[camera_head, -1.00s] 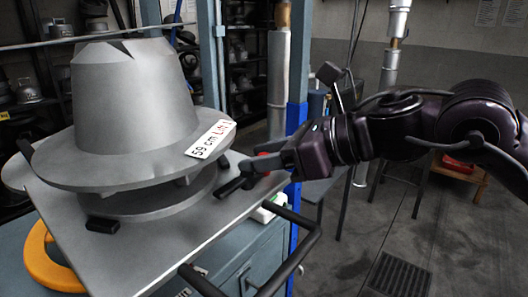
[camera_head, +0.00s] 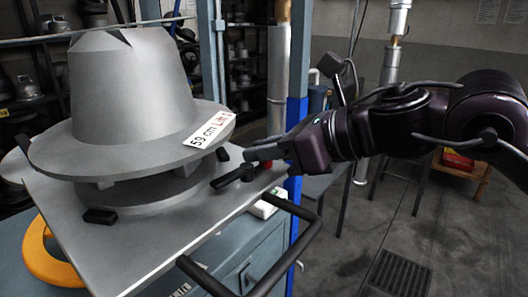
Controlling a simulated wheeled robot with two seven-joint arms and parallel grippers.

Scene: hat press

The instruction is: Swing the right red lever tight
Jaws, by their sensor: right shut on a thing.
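A grey metal hat form (camera_head: 125,95) with a wide brim stands on a flat metal plate (camera_head: 180,226). A white label reading "59 cm" and "Lift" (camera_head: 208,130) is at its right edge. My right gripper (camera_head: 256,154) comes in from the right, just beyond the brim, and is shut on the red lever (camera_head: 269,164). Only a small bit of red shows beneath the fingers; the rest of the lever is hidden. A black clamp bar (camera_head: 232,177) lies on the plate just below and left of the fingers. My left gripper is out of view.
A black tubular handle (camera_head: 297,245) juts out at the plate's front right. A blue post (camera_head: 296,130) stands close behind my right gripper. An orange ring (camera_head: 42,257) is at lower left. Open floor lies to the right.

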